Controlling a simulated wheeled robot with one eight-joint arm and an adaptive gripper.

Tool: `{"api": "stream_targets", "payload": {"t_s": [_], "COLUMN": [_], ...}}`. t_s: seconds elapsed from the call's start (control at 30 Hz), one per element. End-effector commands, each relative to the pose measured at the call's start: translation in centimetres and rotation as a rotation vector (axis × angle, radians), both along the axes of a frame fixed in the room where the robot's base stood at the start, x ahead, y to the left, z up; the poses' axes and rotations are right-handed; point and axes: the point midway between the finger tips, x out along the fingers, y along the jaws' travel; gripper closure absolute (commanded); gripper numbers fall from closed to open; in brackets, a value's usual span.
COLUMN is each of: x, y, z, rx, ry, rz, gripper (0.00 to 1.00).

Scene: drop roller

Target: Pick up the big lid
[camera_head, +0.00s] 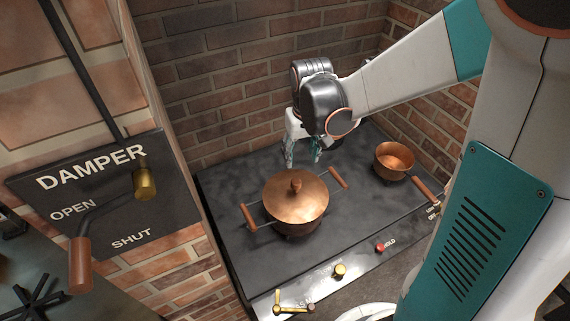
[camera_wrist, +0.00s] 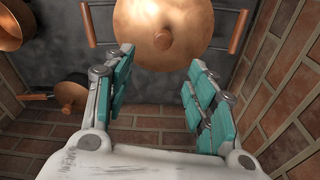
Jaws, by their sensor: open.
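The big lid (camera_head: 296,192) is a round copper disc with a copper knob (camera_head: 296,184) at its centre. It sits on a wide pot (camera_head: 292,229) with two copper-coloured side handles, on the dark stove top. In the wrist view the big lid (camera_wrist: 160,22) is at the top centre, its knob (camera_wrist: 163,40) just beyond the fingertips. My gripper (camera_head: 303,157) is open and empty, pointing down behind the pot in the head view.
A small open copper saucepan (camera_head: 394,160) stands at the stove's right. A smaller lidded copper piece (camera_wrist: 69,93) shows at left in the wrist view. Brick walls (camera_head: 240,60) close in the stove. A damper panel with a lever (camera_head: 80,262) is at left.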

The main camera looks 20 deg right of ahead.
Motion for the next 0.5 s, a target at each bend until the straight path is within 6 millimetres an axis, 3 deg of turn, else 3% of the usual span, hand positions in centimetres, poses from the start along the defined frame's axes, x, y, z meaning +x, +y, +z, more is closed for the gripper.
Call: {"api": "stream_targets", "payload": {"t_s": [0.3,0.5], "x": [0.7,0.9], "y": [0.0,0.0], "z": [-5.8,-8.0], "rx": [0.000,0.000], "ry": [0.001,0.001], "rz": [0.000,0.000], "gripper": [0.49,0.49]}}
